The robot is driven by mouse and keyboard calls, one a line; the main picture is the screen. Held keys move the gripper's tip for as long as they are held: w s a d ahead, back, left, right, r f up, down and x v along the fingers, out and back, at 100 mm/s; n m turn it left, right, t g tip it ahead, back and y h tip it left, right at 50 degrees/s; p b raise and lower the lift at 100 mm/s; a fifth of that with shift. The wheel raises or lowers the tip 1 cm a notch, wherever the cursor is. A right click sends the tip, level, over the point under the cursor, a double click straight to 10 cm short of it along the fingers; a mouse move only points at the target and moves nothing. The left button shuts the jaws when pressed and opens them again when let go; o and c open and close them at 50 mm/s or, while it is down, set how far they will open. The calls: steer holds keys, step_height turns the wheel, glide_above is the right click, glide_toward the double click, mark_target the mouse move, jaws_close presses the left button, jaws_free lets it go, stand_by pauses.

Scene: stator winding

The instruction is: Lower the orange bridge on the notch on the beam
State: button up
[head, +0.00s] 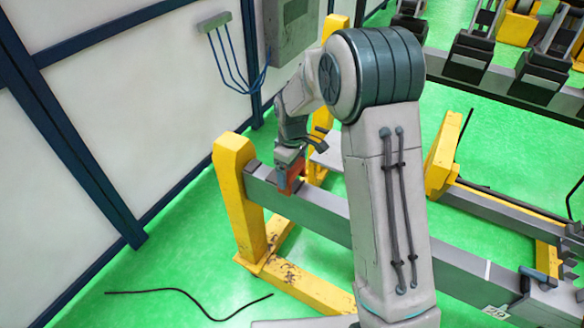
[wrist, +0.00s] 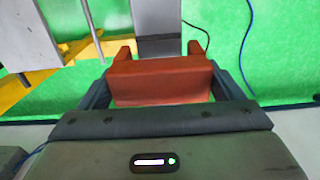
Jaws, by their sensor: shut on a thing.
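The orange bridge (head: 293,166) is held by my gripper (head: 290,153) at the far left end of the grey beam (head: 325,216). In the wrist view the bridge (wrist: 160,80) sits between the two dark fingers of my gripper (wrist: 160,92), which are shut on its sides. Its two legs reach away from the camera on either side of the beam (wrist: 158,20). The bridge is at the beam's top or just above it; I cannot tell whether it touches. The notch is not clearly visible, with the bridge and gripper over that part.
A yellow post (head: 238,195) holds up the beam's left end. A black cable (head: 190,291) lies on the green floor. A grey box (head: 291,28) hangs on the white wall. Another beam on yellow supports (head: 440,155) stands to the right.

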steer(key=shift+f+b, duration=0.9)
steer(key=shift+f, duration=0.45)
steer(key=shift+f, duration=0.1)
steer(key=shift+f+b, duration=0.65)
steer(key=shift+f, duration=0.15)
steer(key=o, duration=0.9)
steer(key=shift+r, duration=0.1)
steer(key=shift+r+p, duration=2.85)
steer(key=shift+r, duration=1.55)
